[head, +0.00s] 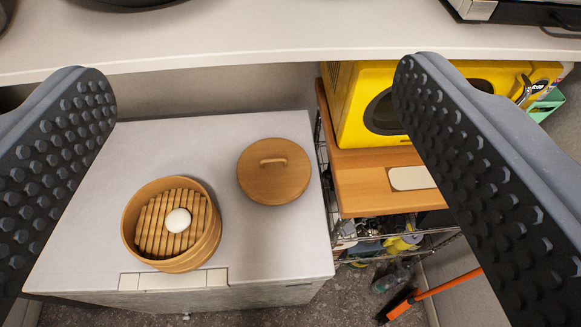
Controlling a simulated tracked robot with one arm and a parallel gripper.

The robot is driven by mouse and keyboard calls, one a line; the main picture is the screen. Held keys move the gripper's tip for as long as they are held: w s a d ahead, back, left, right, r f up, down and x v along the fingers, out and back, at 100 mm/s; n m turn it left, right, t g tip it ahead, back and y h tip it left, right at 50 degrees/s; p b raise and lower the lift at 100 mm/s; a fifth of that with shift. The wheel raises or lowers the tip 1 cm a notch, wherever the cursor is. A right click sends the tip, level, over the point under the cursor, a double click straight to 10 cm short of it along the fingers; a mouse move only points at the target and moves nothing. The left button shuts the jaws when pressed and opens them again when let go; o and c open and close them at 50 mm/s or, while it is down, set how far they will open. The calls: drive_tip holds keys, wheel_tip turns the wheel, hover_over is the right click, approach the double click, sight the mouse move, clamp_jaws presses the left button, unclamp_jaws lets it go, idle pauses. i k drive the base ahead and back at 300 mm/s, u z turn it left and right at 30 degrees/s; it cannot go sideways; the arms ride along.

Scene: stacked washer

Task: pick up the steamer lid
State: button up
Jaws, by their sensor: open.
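The steamer lid (272,185) is a round tan wooden disc with a small raised bar handle on top. It lies flat on the white top of the washer (95,215), near its right side. The round bamboo steamer basket (200,252) stands to its lower left, uncovered, with a slatted base and a white ball-shaped item (178,220) inside. My gripper (245,90) is open and empty, with one dark studded finger at each side of the view. The lid shows between the fingers, and neither finger covers it.
A light counter (300,30) crosses the back above the washer. To the right, a yellow microwave (360,105) stands on a wooden-topped rack (360,190) with cluttered lower shelves. An orange-handled tool (445,290) and a clear bottle (390,280) are low at the right.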

sight(271, 172)
drive_tip(key=i, duration=0.4)
drive_tip(key=z, duration=1)
